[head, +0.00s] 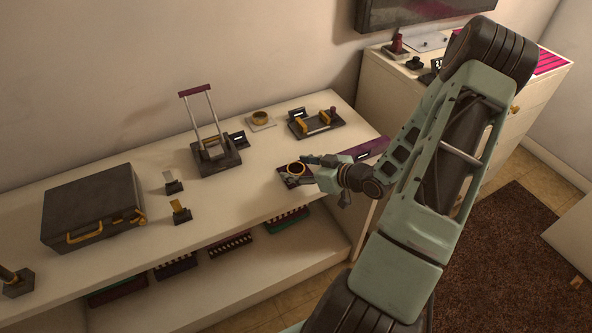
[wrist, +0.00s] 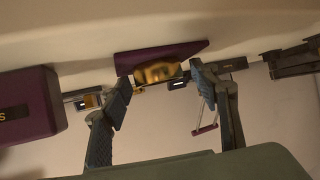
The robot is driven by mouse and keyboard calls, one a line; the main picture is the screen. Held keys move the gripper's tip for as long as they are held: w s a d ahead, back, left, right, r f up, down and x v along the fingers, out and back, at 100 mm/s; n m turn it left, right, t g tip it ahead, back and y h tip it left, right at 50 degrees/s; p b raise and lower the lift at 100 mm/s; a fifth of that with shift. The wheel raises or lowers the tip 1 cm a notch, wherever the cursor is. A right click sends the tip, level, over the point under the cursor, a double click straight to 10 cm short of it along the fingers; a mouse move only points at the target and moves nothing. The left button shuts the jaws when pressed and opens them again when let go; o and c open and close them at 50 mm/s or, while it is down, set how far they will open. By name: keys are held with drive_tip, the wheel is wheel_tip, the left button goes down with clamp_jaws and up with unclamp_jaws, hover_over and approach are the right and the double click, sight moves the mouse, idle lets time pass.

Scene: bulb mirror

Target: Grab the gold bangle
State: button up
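The gold bangle (head: 295,165) shows in the head view as a gold ring at the fingertips of my gripper (head: 305,171), above a dark purple base (head: 283,171) near the front of the white counter. In the wrist view a shiny gold piece (wrist: 158,72), which looks like the bangle, shows against a purple plate (wrist: 150,53). It lies between the two spread fingers of my gripper (wrist: 160,94), with a gap visible on each side. The fingers are open. Whether the bangle touches the base or a finger is hard to tell.
Another round gold item (head: 260,117) sits on a pale square behind. A dark tray with gold handles (head: 316,123) and a tall-handled stand (head: 215,155) are nearby. A dark case (head: 93,208) is at the left. Clear counter lies left of my gripper.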

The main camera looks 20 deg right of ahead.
drive_tip(key=c, duration=1)
drive_tip(key=shift+r, duration=0.15)
